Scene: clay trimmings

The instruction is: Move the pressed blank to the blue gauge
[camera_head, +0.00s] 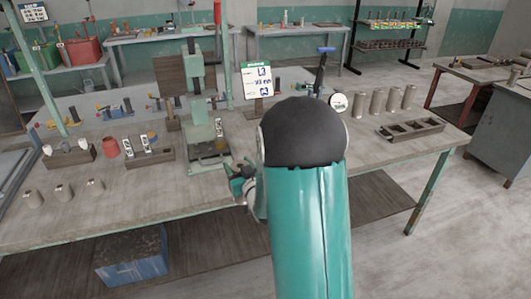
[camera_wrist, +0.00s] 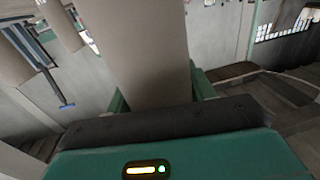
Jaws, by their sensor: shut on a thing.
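My gripper (camera_wrist: 155,100) is shut on a plain grey-tan cylinder, the blank (camera_wrist: 145,45), which stands up between the green jaws in the wrist view. In the head view my gripper (camera_head: 240,178) shows only partly, left of my teal arm and in front of the green press (camera_head: 200,125); the held blank cannot be made out there. The gauge with a blue T-handle (camera_head: 322,68) and a round white dial (camera_head: 338,102) stands at the back of the bench, right of the press; my arm hides its lower part. A blue handle also shows in the wrist view (camera_wrist: 67,105).
Several grey cylinders (camera_head: 377,103) stand right of the gauge, behind a dark slotted tray (camera_head: 411,130). Three short cylinders (camera_head: 63,192) stand at the left front. A sign (camera_head: 257,80) stands behind.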

